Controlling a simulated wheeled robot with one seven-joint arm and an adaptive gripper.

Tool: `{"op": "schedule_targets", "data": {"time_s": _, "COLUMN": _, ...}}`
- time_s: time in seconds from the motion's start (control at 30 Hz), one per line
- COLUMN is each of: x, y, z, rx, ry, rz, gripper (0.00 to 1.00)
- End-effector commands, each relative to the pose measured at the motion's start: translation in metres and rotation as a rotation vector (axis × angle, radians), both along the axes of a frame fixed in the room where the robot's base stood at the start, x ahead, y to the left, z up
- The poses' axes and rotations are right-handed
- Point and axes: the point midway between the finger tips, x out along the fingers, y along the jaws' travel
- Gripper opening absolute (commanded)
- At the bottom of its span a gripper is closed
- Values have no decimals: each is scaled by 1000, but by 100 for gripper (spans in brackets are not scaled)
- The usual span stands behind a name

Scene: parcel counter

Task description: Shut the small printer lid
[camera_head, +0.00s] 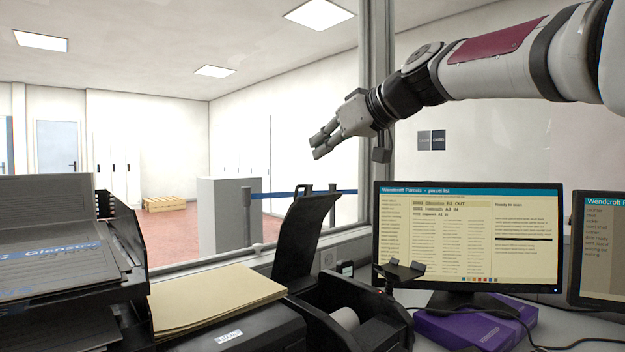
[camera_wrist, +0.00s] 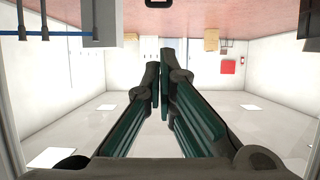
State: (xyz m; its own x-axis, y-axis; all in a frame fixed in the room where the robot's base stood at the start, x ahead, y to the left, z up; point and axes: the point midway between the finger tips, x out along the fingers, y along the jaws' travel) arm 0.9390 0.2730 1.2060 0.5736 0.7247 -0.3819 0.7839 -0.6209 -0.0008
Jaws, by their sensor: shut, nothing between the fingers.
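The small printer (camera_head: 358,326) is black and stands on the counter at the lower middle of the head view. Its black lid (camera_head: 303,232) stands up, tilted slightly back, so the printer is open. A white paper roll (camera_head: 345,319) shows inside it. My gripper (camera_head: 318,147) is in the air above the lid and apart from it, pointing left and slightly down. In the wrist view the fingers (camera_wrist: 159,82) are close together at the tips with nothing between them. The printer and its lid are not in the wrist view.
A monitor (camera_head: 466,235) stands right of the printer, with a purple box (camera_head: 470,328) before it and a small black stand (camera_head: 400,271) between. Left are a larger black machine with tan envelopes (camera_head: 215,297) on top and black trays (camera_head: 70,270). A window frame (camera_head: 376,80) rises behind.

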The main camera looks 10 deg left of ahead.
Motion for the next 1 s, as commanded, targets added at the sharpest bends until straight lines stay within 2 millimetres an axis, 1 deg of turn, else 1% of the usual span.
{"op": "schedule_targets", "data": {"time_s": 0.13, "x": 3, "y": 3, "z": 0, "rx": 6, "ry": -4, "rz": 3, "gripper": 0}}
{"op": "schedule_targets", "data": {"time_s": 0.23, "x": 9, "y": 11, "z": -4, "rx": 6, "ry": -4, "rz": 5, "gripper": 0}}
{"op": "schedule_targets", "data": {"time_s": 0.6, "x": 44, "y": 58, "z": -29, "rx": 4, "ry": -3, "rz": 6, "gripper": 0}}
{"op": "schedule_targets", "data": {"time_s": 0.77, "x": 58, "y": 74, "z": -37, "rx": 6, "ry": -3, "rz": 4, "gripper": 0}}
{"op": "schedule_targets", "data": {"time_s": 1.0, "x": 47, "y": 57, "z": -51, "rx": 3, "ry": -4, "rz": -1, "gripper": 0}}
